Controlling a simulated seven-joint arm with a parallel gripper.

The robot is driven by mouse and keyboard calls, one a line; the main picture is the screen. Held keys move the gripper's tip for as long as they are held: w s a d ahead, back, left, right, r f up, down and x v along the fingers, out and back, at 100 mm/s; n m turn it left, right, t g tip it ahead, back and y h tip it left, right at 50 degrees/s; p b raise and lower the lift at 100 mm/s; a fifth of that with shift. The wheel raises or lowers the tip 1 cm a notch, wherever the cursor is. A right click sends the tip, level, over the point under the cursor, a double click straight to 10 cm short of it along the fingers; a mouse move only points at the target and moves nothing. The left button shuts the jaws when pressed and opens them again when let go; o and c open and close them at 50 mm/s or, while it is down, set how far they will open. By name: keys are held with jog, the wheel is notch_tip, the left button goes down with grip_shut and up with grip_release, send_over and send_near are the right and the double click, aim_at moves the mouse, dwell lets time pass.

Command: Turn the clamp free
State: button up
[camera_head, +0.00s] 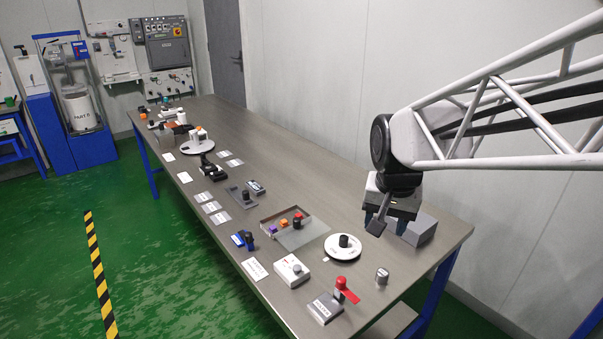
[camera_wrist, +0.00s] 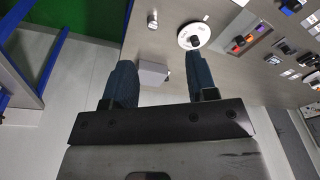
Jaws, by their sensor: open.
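Which item is the clamp I cannot tell for certain. A small blue-and-black device (camera_head: 243,240) lies further left along the front edge. My gripper (camera_head: 383,215) is open and empty, above the near right part of the table, by a grey box (camera_head: 425,232). In the wrist view my two dark fingers (camera_wrist: 160,75) are spread apart with nothing held. The grey box (camera_wrist: 153,73) shows beyond and between them.
A white disc with a black knob (camera_head: 342,247) and a small grey cylinder (camera_head: 382,277) stand near the red lever. A white box with a grey knob (camera_head: 292,269) and a shallow tray with coloured knobs (camera_head: 304,234) lie left of them. The wall is behind the table.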

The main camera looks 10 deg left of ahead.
jog(key=w+a+f, duration=0.2)
jog(key=w+a, duration=0.5)
jog(key=w, duration=0.1)
jog(key=m+g, duration=0.2)
jog(key=m, duration=0.2)
send_over(248, 234)
notch_tip(248, 234, down, 17)
jog(key=shift+f, duration=0.1)
jog(key=shift+f, duration=0.1)
jog(key=shift+f, duration=3.8)
jog(key=c, duration=0.9)
